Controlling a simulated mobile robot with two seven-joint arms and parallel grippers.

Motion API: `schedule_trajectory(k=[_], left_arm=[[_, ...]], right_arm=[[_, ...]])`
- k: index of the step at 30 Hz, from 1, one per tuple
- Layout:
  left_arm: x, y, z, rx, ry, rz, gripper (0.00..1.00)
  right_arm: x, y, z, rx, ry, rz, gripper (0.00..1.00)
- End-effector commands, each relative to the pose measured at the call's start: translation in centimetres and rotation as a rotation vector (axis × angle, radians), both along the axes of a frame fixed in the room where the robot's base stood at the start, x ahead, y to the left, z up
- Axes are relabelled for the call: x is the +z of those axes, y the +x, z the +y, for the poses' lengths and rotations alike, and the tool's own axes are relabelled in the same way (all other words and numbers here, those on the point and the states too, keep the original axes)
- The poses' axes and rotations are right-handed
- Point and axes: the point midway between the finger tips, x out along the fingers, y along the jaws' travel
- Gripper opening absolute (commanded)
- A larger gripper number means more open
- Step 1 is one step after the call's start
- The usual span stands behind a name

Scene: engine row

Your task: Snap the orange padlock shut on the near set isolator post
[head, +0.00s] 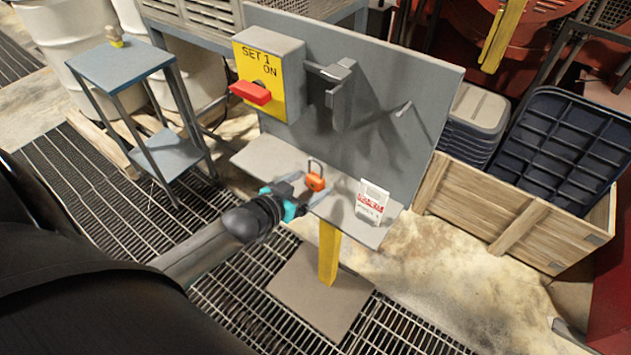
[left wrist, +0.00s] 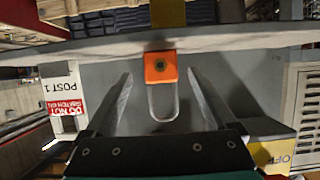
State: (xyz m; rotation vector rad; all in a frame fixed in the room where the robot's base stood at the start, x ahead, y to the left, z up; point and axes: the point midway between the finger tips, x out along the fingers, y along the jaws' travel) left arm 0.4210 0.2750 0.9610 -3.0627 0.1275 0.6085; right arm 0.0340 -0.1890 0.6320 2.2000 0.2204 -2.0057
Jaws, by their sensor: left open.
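The orange padlock (head: 315,182) stands on the grey shelf (head: 262,160) of the isolator post, its shackle upward. In the left wrist view, the padlock (left wrist: 160,67) shows between my finger ends, with its shackle loop towards me. My left gripper (head: 306,188) is open, with a finger on either side of the padlock; I cannot tell whether they touch it. The yellow isolator box (head: 283,83) reads "SET 1 ON" and has a red handle (head: 250,92). My right gripper is not in view.
A white and red tag (head: 371,203) stands on the shelf's right part. A blue side table (head: 118,66) stands left, a wooden crate (head: 500,210) right.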

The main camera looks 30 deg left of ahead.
Motion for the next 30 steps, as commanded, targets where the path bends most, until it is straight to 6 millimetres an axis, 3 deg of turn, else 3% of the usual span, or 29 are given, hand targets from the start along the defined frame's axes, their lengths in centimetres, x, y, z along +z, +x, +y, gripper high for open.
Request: schedule_trajectory(k=[7, 18, 30], left_arm=[[-1.1, 2.9, -0.1, 0.000, 0.000, -0.001, 0.90], [-1.3, 3.5, -0.1, 0.000, 0.000, 0.000, 0.90], [-1.3, 3.4, -0.2, 0.000, 0.000, 0.000, 0.46]], right_arm=[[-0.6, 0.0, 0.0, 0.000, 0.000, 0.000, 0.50], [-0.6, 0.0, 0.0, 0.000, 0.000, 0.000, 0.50], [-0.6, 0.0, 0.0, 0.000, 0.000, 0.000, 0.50]])
